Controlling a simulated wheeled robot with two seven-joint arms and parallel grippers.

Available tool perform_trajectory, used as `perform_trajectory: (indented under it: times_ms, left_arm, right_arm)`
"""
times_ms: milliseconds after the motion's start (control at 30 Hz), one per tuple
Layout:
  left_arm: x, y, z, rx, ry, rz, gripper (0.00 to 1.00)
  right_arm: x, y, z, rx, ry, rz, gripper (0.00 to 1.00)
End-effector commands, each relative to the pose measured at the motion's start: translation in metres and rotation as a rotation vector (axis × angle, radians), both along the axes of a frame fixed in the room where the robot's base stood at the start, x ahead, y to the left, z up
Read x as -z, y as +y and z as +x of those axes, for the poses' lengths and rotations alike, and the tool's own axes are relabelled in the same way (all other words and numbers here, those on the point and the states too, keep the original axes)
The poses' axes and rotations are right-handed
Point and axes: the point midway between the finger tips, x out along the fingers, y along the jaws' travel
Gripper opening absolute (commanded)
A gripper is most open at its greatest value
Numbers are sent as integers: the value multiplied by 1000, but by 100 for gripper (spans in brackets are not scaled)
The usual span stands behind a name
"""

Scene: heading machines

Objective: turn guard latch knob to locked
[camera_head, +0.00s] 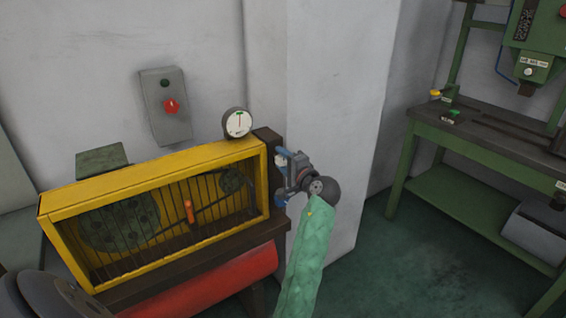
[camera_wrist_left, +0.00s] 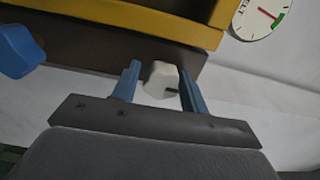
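A white knob (camera_wrist_left: 160,78) with a dark mark sits at the dark end piece of the yellow guard. It shows between the two blue fingers of my left gripper (camera_wrist_left: 160,88) in the left wrist view. The fingers are apart, with a gap on each side of the knob. In the head view my left gripper (camera_head: 287,178) is at the guard's right end, and the knob is mostly hidden there. I cannot read the knob's position. My right gripper is not in view.
A round gauge (camera_head: 238,122) stands on the guard's top right corner. A blue part (camera_wrist_left: 18,50) sticks out left of the gripper in the wrist view. A grey box with a red button (camera_head: 171,106) is on the wall. A green workbench (camera_head: 480,135) stands right.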

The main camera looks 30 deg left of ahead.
Motion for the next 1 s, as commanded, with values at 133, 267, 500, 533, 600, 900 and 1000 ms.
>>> perform_trajectory:
  times_ms: [133,267,500,533,600,900,1000]
  left_arm:
    - [-1,0,0,0,0,1,44]
    - [-2,0,0,0,11,6,44]
    - [-6,1,0,0,137,60,44]
    - [-6,1,0,0,162,69,44]
    - [-6,0,0,1,221,94,44]
    - [-5,1,0,1,483,203,44]
    - [-5,0,0,1,579,243,44]
  right_arm:
    - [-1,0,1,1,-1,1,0]
    - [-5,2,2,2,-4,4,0]
    - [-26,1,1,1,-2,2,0]
    - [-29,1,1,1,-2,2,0]
    - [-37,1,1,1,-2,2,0]
    - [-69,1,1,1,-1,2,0]
    - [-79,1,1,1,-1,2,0]
